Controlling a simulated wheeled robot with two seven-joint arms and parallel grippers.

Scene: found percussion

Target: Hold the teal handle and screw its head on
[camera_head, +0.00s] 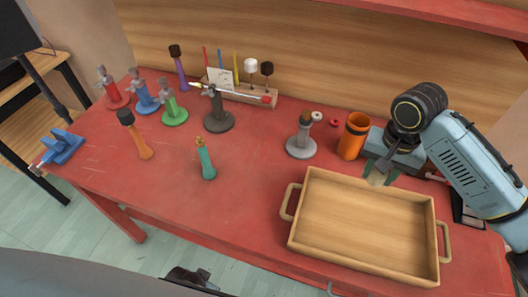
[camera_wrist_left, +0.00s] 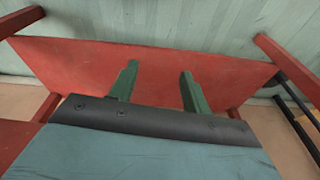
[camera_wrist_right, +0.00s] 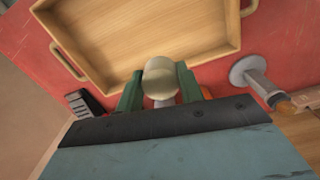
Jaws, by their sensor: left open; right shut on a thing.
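The teal handle (camera_head: 207,162) stands upright on the red table left of the tray, with a bare brass-coloured tip and no head on it. My right gripper (camera_head: 380,176) is right of it, above the tray's back edge. It is shut on a pale beige, rounded head (camera_wrist_right: 160,78), seen best between the green fingers in the right wrist view. My left gripper (camera_wrist_left: 157,82) is open and empty, its fingers wide apart. It is well away from the teal handle, which does not show in the left wrist view.
A wooden tray (camera_head: 365,226) sits empty at the front right. An orange cup (camera_head: 353,136) and a grey stand (camera_head: 301,141) are behind it. An orange handle with a dark head (camera_head: 137,136) stands left of the teal one. A rack (camera_head: 240,92) and several coloured stands are farther back.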

